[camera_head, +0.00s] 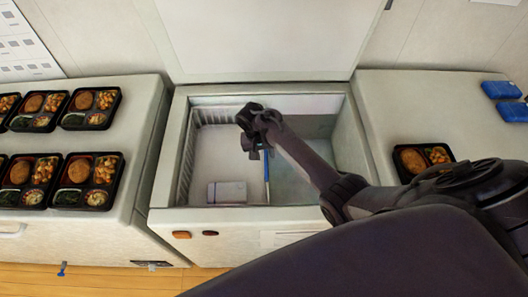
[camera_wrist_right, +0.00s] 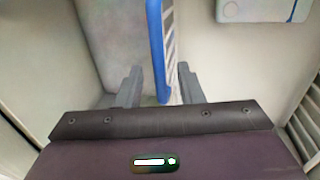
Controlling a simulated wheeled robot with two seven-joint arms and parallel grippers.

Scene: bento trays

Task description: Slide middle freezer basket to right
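The chest freezer (camera_head: 180,150) stands open in the middle of the head view. A basket with a white slatted side (camera_head: 213,115) sits inside it toward the left. The basket's blue edge (camera_head: 267,180) runs front to back near the middle of the freezer. My right gripper (camera_head: 258,152) reaches down into the freezer over this edge. In the right wrist view, its two fingers (camera_wrist_right: 157,85) are open, one on each side of the blue edge (camera_wrist_right: 156,45), with gaps showing. My left gripper is not in view.
A pale box (camera_head: 227,192) lies low in the freezer at the front left. The freezer's right part (camera_head: 310,165) looks clear, though my arm hides some. Several bento trays (camera_head: 90,108) stand on the left counter, another (camera_head: 424,157) on the right counter with blue packs (camera_head: 501,90).

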